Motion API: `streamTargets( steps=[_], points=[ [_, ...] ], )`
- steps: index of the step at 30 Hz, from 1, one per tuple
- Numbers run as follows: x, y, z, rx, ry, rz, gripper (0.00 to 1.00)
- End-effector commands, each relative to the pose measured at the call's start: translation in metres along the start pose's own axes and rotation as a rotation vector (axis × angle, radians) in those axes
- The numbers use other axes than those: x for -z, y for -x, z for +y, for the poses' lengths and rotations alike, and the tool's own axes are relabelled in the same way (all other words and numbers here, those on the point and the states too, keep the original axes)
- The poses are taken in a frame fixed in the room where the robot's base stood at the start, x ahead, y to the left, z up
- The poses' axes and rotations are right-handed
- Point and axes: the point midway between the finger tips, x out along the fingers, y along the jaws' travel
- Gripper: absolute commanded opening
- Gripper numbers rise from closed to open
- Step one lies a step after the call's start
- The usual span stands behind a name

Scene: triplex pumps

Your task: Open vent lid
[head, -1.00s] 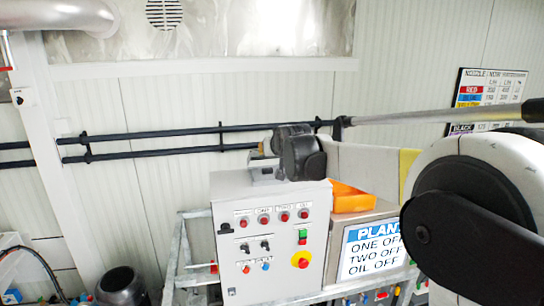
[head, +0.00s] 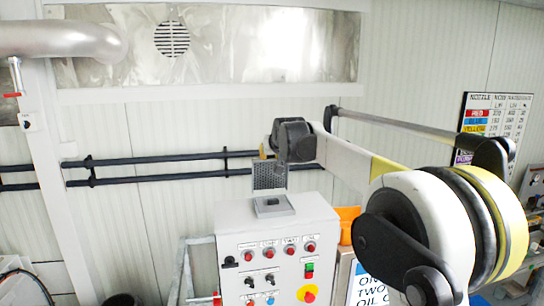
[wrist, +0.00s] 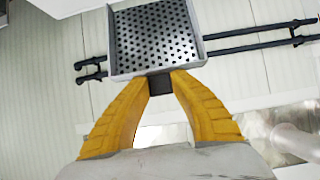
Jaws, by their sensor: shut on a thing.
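The vent lid (head: 270,174) is a small grey perforated panel, standing nearly upright above its grey base (head: 273,206) on top of the control cabinet. In the wrist view the lid (wrist: 155,35) fills the top middle, a flat plate with rows of dark holes and a raised rim. My gripper (wrist: 160,82) has its two yellow fingers closed on a small dark tab at the lid's near edge. In the head view my gripper (head: 264,150) is at the lid's top edge, mostly hidden behind my dark wrist joint.
The control cabinet (head: 268,245) has several buttons and a red emergency knob on its front. An orange box (head: 347,224) stands to its right. Dark pipes (head: 140,161) run along the white wall behind. A silver pipe (head: 60,40) crosses the upper left.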

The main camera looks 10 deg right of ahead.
Motion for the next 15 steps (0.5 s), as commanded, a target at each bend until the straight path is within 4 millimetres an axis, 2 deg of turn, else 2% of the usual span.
streamTargets(
  steps=[15],
  points=[
    [0.0015,-0.0037,0.0000,0.000,0.000,-0.035,0.00]
  ],
)
